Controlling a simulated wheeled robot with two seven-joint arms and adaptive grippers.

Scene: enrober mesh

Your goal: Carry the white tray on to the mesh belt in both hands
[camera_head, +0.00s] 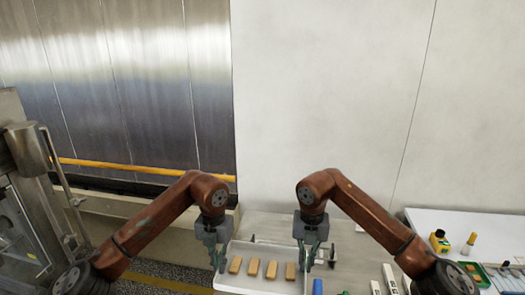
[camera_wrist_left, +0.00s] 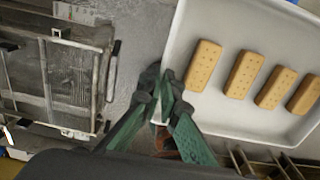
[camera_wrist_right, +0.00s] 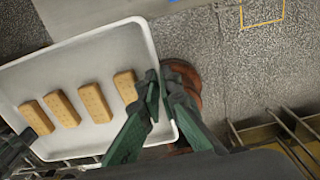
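The white tray (camera_head: 235,289) is at the bottom middle of the head view, with several tan biscuits (camera_head: 253,267) in a row in it. It also shows in the left wrist view (camera_wrist_left: 225,30) and the right wrist view (camera_wrist_right: 80,50). My left gripper (camera_head: 220,265) is at its left rim, fingertips nearly together with the rim between them. My right gripper (camera_head: 307,264) is at the right rim in the same way. I cannot tell whether the tray is lifted. A metal frame with mesh-like panels (camera_wrist_left: 75,80) shows in the left wrist view; I cannot tell whether it is the belt.
Steel machinery (camera_head: 25,150) stands at the far left. A blue item (camera_head: 317,287) and white blocks (camera_head: 390,280) lie right of the tray. A white table (camera_head: 470,222) at the right holds a yellow container (camera_head: 439,241) and a green tray (camera_head: 474,273). A wall is behind.

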